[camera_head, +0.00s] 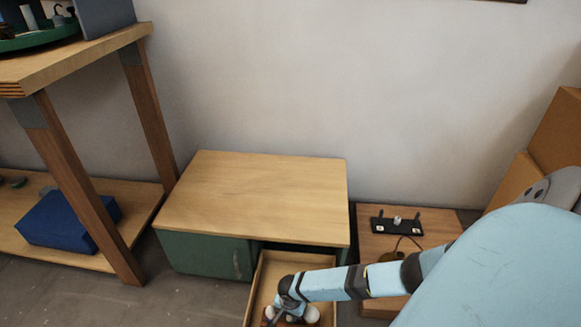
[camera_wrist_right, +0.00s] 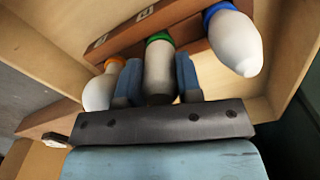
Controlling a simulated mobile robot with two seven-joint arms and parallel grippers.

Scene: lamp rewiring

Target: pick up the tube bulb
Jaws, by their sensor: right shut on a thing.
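The tube bulb (camera_wrist_right: 159,66) is a white cylinder with a green collar, in the middle of a row of bulbs in the right wrist view. My right gripper (camera_wrist_right: 158,85) has one blue finger on each side of it and is shut on it. Its collar end is at the reddish-brown wooden holder (camera_wrist_right: 190,29); whether it is still seated there I cannot tell. In the head view my right gripper (camera_head: 284,303) reaches down into the open drawer (camera_head: 255,290) and hides the tube bulb. My left gripper is not in view.
A rounded bulb with an orange collar (camera_wrist_right: 98,92) is left of my fingers, and a tapered bulb with a blue collar (camera_wrist_right: 235,42) is right. Drawer walls are close around. The green cabinet (camera_head: 198,254) has a bare wooden top (camera_head: 255,195). A low wooden stand (camera_head: 375,245) is at right.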

